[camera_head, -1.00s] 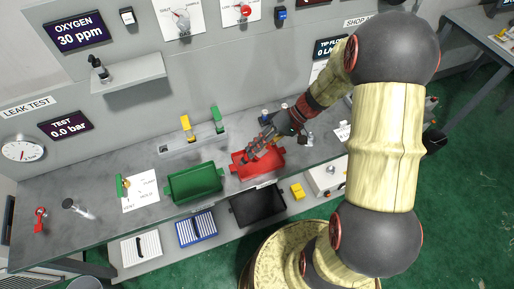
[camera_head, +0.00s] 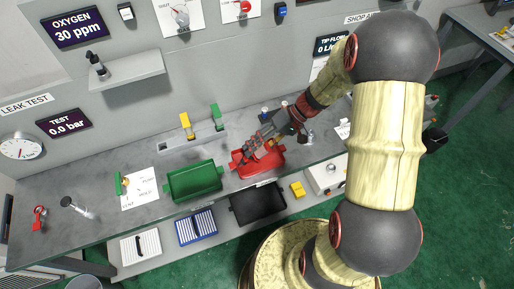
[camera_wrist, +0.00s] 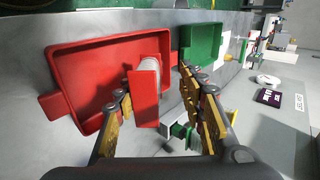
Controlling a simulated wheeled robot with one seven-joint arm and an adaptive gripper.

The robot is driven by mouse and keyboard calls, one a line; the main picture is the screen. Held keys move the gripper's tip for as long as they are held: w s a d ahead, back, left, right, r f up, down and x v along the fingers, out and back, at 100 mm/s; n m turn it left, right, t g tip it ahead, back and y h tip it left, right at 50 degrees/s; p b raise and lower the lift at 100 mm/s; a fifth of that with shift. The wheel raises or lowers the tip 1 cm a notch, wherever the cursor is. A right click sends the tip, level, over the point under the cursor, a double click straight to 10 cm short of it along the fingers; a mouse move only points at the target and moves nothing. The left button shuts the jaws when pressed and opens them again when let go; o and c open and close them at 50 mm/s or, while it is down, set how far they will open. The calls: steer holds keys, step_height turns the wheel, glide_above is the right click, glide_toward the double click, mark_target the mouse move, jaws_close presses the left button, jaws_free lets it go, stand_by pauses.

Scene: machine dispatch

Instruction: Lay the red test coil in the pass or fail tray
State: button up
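The red test coil (camera_wrist: 145,98) shows in the wrist view as a red plate with a pale cylindrical part behind it. It is at the red tray's (camera_wrist: 62,98) edge nearest the green tray, between my gripper's fingers. My gripper (camera_wrist: 165,95) is open, with a visible gap between the coil and the right finger. Whether the coil rests fully on the tray floor is hard to tell. In the head view my gripper (camera_head: 256,146) is low over the red tray (camera_head: 268,165), and the coil is not clearly distinguishable. The green tray (camera_head: 195,183) is empty, left of the red one.
A black bin (camera_head: 258,203) and a blue rack (camera_head: 197,227) sit on the lower shelf. A stand with yellow and green holders (camera_head: 195,140) is behind the trays. Small bottles (camera_head: 265,115) stand behind my gripper.

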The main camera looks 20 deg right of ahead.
stand_by(0.4)
steer(key=p+v, duration=0.3)
steer(key=v, duration=0.5)
stand_by(0.7)
stand_by(0.5)
